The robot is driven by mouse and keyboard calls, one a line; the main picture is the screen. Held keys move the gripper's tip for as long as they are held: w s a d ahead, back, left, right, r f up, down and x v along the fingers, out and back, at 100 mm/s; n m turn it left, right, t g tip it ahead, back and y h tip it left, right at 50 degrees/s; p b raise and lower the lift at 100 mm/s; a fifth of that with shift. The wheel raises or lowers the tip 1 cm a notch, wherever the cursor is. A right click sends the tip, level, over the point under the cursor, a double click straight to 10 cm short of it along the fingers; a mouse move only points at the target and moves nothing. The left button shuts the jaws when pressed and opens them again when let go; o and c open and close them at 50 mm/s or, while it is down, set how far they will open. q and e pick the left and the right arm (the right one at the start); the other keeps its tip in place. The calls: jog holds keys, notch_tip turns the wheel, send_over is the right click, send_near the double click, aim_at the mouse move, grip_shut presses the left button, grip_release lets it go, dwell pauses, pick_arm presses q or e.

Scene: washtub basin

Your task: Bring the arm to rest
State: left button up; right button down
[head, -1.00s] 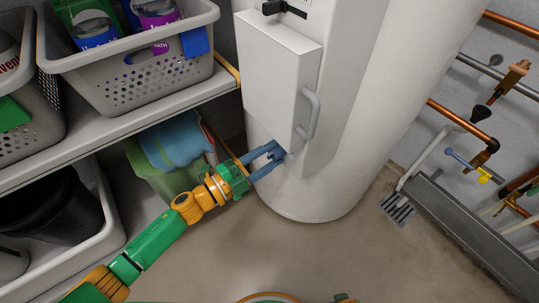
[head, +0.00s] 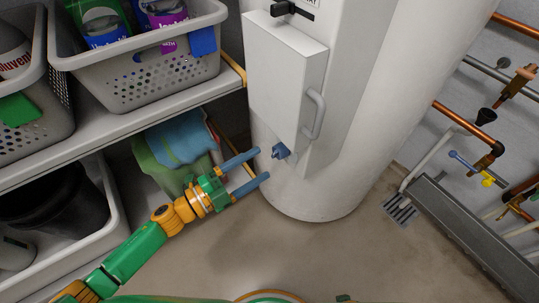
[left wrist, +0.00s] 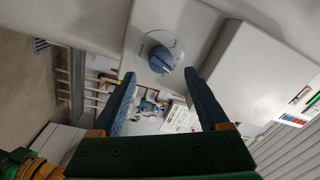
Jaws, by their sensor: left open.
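My left gripper (head: 262,167) is open and empty, its two blue fingers spread apart. It is in front of the lower side of the white water heater (head: 330,205). A blue knob (head: 281,151) on the heater, below the white box with the handle, is just beyond the fingertips and apart from them. In the left wrist view the knob (left wrist: 161,60) shows between and beyond the fingers (left wrist: 165,80), with a marked dial around it. My right gripper is not clearly in view.
A shelf (head: 120,125) with perforated grey baskets (head: 150,85) is at upper left. Below it are cloths (head: 180,145) and a white bin (head: 105,195) holding a black container. Copper pipes (head: 465,125) and a floor drain (head: 401,211) are at right. The floor in the middle is clear.

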pick_arm(q)
jog(key=shift+s+a, duration=0.45)
jog(key=shift+a, duration=0.15)
